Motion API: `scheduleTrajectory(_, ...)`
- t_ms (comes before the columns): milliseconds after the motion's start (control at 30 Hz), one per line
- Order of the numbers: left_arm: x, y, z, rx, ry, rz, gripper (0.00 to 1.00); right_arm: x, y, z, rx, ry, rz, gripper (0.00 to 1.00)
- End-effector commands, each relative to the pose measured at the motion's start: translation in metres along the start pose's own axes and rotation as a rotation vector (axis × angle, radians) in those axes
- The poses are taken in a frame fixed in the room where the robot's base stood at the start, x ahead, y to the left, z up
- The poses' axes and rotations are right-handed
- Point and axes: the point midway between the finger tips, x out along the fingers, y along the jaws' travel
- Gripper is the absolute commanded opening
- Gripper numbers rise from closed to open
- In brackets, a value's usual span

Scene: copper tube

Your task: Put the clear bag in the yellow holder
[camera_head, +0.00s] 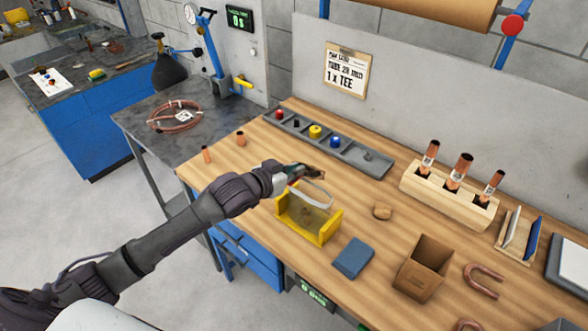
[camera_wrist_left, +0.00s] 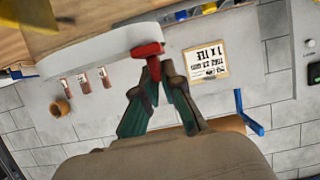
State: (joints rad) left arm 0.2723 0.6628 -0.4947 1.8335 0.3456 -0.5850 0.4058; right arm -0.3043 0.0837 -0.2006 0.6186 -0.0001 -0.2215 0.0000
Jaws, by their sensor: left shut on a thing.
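The yellow holder (camera_head: 328,231) stands on the wooden bench near its front edge, open at the top. My left gripper (camera_head: 318,175) is above its back side. It is shut on the clear bag (camera_head: 314,194), whose pale rim shows over the holder. The bag's lower part looks to be between the holder's walls, but I cannot tell whether it rests on the bottom. In the left wrist view the fingertips (camera_wrist_left: 152,72) meet at a red tab (camera_wrist_left: 148,49) on the pale band of the bag (camera_wrist_left: 95,52). My right gripper is not in view.
A grey parts tray (camera_head: 350,153) and a wooden rack (camera_head: 440,193) with copper tubes stand behind. Two short copper pieces (camera_head: 241,139) stand at the left.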

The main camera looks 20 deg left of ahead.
Motion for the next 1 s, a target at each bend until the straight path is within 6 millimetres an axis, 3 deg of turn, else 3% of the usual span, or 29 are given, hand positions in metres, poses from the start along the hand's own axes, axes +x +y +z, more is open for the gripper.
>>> scheduleTrajectory(33, 0.001, 0.000, 0.002, -0.001, 0.001, 0.000, 0.00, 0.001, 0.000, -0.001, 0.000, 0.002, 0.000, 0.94)
scheduleTrajectory(100, 0.001, 0.000, 0.002, 0.000, 0.000, 0.000, 0.17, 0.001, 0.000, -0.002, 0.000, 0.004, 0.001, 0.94)
scheduleTrajectory(200, 0.001, 0.000, 0.002, 0.000, -0.001, 0.000, 0.32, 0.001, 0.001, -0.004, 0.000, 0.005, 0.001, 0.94)
scheduleTrajectory(633, -0.008, 0.000, 0.001, -0.001, -0.001, 0.000, 0.32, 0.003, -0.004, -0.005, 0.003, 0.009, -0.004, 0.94)
scheduleTrajectory(1000, -0.082, 0.000, 0.003, 0.002, -0.002, 0.000, 0.32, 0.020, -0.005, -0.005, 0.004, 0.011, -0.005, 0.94)
